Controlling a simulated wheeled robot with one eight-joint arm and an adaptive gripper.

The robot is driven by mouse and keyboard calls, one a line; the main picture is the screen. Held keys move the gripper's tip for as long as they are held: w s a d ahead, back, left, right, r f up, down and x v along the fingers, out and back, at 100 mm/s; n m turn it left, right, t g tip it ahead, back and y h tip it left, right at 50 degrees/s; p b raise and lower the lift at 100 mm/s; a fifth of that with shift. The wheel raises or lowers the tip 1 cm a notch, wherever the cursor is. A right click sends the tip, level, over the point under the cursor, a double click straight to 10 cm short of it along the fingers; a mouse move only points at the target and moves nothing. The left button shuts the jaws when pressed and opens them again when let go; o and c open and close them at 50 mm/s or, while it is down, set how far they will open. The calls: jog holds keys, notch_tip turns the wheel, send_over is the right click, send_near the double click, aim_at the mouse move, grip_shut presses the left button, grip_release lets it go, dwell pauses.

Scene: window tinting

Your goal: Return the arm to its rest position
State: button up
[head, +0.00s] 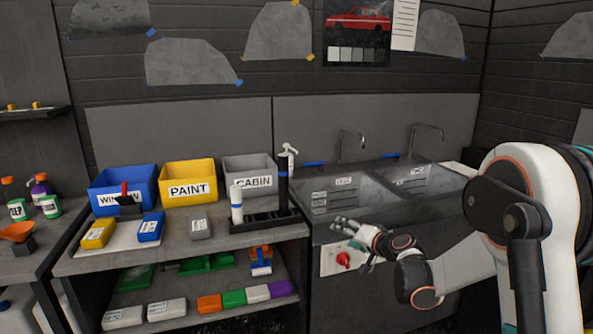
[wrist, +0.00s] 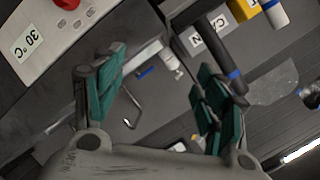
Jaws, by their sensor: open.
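My gripper (head: 346,229) is at the end of my arm, in front of the sink unit in the head view. In the wrist view my gripper (wrist: 160,95) has its two green-padded fingers spread wide apart, with nothing held between them. My arm comes in from the right side of the head view, bends low and reaches left to the gripper. The gripper is close to the front of the sink unit, near a white panel (head: 335,259) with a red knob (head: 344,259). I cannot tell whether it touches the unit.
A double sink (head: 345,194) with taps stands behind the gripper. Left of it, a workbench (head: 185,242) carries the blue (head: 112,178), yellow (head: 188,173) and grey (head: 250,170) bins, a white bottle (head: 237,205) and a dark upright tube (head: 283,188). Its lower shelf holds several coloured blocks.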

jog(key=s+a+r+n+g+h, duration=0.15)
jog(key=s+r, duration=0.35)
jog(key=s, duration=0.5)
jog(key=s+r+n+g, duration=0.15)
jog(key=s+r, duration=0.35)
jog(key=s, duration=0.5)
jog(key=s+d+f+n+g+h, duration=0.1)
jog(key=s+d+f+h, duration=0.1)
jog(key=s, duration=1)
jog(key=s+d+f+g+h, duration=0.1)
jog(key=s+d+f+h, duration=0.1)
jog(key=s, duration=1.1)
jog(key=shift+s+d+f+n+g+h, duration=0.2)
jog(key=shift+d+n+g+h, duration=0.2)
jog(key=shift+d, duration=0.3)
